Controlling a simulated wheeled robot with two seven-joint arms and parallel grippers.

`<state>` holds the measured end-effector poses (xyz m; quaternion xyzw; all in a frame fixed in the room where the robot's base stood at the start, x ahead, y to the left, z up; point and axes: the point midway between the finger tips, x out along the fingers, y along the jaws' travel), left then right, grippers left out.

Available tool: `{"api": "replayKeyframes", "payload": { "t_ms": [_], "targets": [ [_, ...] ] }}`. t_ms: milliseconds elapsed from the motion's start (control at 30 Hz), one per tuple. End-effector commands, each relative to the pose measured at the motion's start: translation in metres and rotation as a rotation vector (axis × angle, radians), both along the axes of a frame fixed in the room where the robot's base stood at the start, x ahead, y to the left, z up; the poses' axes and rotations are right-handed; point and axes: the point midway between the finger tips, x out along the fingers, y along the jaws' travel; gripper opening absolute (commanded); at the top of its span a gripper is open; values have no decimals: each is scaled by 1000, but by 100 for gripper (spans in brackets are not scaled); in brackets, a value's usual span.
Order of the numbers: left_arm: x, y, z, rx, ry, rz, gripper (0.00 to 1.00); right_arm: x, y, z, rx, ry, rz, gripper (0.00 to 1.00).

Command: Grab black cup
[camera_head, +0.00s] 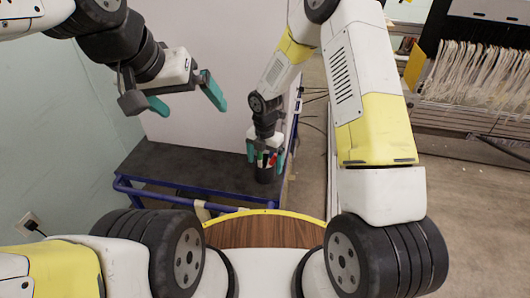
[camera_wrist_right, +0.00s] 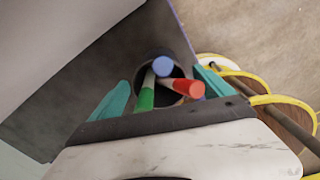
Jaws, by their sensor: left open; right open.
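The black cup (camera_head: 264,175) stands upright near the right end of the dark table and holds a blue marker (camera_wrist_right: 162,66), a red marker (camera_wrist_right: 188,88) and a green marker (camera_wrist_right: 145,94). My right gripper (camera_head: 266,156) points down at the cup, its teal fingers open on either side of the rim. In the right wrist view the cup lies between the fingers; whether they touch it I cannot tell. My left gripper (camera_head: 188,101) is open and empty, raised above the table's left part.
The dark table (camera_head: 185,165) has a blue rail (camera_head: 190,202) along its front, and its left part looks clear. A pale panel (camera_head: 215,75) stands behind it. A rack of white threads (camera_head: 480,80) is at the far right, with open floor in front.

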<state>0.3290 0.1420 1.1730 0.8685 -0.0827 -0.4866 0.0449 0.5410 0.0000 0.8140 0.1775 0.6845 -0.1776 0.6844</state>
Motion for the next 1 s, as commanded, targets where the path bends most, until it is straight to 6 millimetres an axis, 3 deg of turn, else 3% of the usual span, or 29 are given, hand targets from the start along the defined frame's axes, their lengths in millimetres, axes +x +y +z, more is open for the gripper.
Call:
{"api": "replayKeyframes", "payload": {
  "t_ms": [133, 433, 800, 1000],
  "targets": [
    [0, 0, 0, 0, 0, 0, 100, 0, 0, -19, -1, 2, 0, 91],
    [0, 0, 0, 0, 0, 0, 100, 0, 0, -23, 0, -1, -1, 89],
    [0, 0, 0, 0, 0, 0, 100, 0, 0, -23, 1, 0, -1, 20],
    [0, 0, 0, 0, 0, 0, 100, 0, 0, -23, 1, 0, -1, 20]
  ]
}}
